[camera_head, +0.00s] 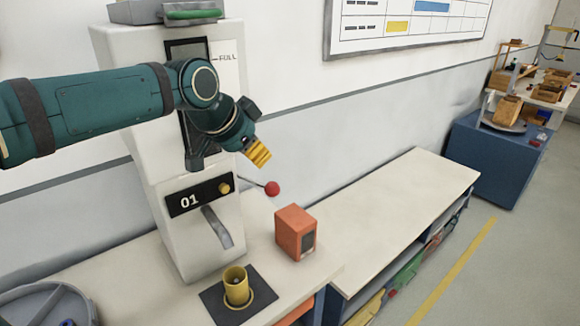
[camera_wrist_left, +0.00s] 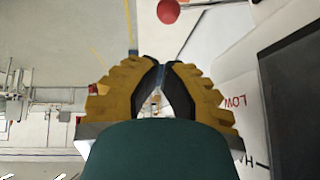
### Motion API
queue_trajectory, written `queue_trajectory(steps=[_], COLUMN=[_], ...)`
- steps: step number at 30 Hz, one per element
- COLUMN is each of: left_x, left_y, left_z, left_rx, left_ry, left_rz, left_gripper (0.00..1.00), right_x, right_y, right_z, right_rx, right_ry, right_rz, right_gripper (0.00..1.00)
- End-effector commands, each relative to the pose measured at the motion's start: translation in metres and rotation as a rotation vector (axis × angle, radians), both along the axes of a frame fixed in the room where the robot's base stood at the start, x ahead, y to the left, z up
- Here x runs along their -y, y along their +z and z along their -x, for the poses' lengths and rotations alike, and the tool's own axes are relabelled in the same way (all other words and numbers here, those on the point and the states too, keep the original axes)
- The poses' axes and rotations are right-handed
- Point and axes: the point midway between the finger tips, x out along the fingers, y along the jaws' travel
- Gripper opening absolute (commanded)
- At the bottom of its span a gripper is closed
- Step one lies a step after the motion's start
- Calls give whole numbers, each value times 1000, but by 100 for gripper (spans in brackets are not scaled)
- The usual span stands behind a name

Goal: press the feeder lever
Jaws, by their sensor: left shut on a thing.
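The feeder (camera_head: 165,150) is a tall off-white machine with a black "01" panel. Its lever is a thin rod at its right side ending in a red ball (camera_head: 272,188). A red ball (camera_wrist_left: 168,11) also shows at the top of the left wrist view. My left gripper (camera_head: 258,152) is above and left of the ball in the head view and apart from it. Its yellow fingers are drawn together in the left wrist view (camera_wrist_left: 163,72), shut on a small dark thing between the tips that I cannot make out. My right gripper is in neither view.
A yellow cup (camera_head: 236,284) stands on a dark mat (camera_head: 264,296) below the chute (camera_head: 217,227). An orange box (camera_head: 295,232) stands right of the feeder. A grey round tray (camera_head: 50,302) is at lower left. The right-hand counter (camera_head: 400,205) has a clear top.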

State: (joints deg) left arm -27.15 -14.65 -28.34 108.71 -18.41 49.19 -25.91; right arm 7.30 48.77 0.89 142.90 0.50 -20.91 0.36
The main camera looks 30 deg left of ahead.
Motion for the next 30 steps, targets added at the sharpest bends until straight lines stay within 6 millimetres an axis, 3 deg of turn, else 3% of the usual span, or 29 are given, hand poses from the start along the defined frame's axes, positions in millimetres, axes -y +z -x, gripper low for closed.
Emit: queue_trajectory(steps=[14,30], left_x=[-1,10], left_y=[-1,-67], left_z=[2,-43], left_rx=[-9,-10], left_ry=[0,0], left_rz=[2,1], left_gripper=[0,0], right_x=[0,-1], right_y=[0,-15], right_z=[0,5], right_rx=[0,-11], right_ry=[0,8], right_rz=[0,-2], right_gripper=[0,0])
